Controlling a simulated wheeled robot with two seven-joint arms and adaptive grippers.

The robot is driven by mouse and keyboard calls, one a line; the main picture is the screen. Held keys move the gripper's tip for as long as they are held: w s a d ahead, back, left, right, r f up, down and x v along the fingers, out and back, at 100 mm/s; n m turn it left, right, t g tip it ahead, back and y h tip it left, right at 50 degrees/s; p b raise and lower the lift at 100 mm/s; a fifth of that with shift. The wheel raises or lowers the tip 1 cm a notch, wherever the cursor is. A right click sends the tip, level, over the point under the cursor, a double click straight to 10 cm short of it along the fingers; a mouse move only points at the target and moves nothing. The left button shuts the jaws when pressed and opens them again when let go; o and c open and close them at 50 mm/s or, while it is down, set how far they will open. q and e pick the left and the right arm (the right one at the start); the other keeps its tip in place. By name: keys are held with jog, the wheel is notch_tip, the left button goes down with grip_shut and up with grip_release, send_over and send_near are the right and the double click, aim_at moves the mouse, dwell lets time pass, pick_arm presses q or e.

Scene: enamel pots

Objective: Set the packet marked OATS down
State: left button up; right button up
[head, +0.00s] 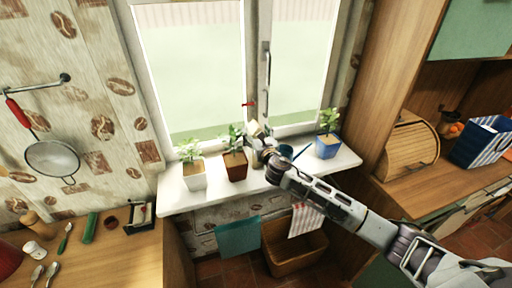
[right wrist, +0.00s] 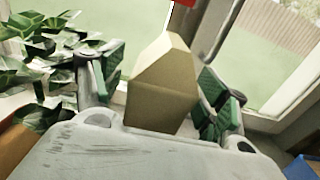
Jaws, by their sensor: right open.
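A tan packet with a folded, peaked top (right wrist: 160,88) stands between the fingers of my right gripper (right wrist: 158,76) in the right wrist view. The green-padded fingers are spread, with a gap visible beside the packet. No marking shows on the face in view, so I cannot read OATS. In the head view the packet (head: 257,130) is mostly hidden by my right gripper (head: 257,152) over the white windowsill (head: 212,199). Its base is hidden, so its contact with the sill cannot be seen. My left gripper is not in view.
Potted plants in a white pot (head: 194,177), a brown pot (head: 235,168) and a blue pot (head: 327,148) stand on the sill. The brown pot is close left of my gripper. A dark blue cup (head: 286,151) is close right. The window is behind.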

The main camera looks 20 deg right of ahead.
grip_shut()
dwell(0.3)
jog(key=shift+r, duration=0.1)
jog(key=shift+r+p, duration=0.4)
jog(key=shift+r, duration=4.55)
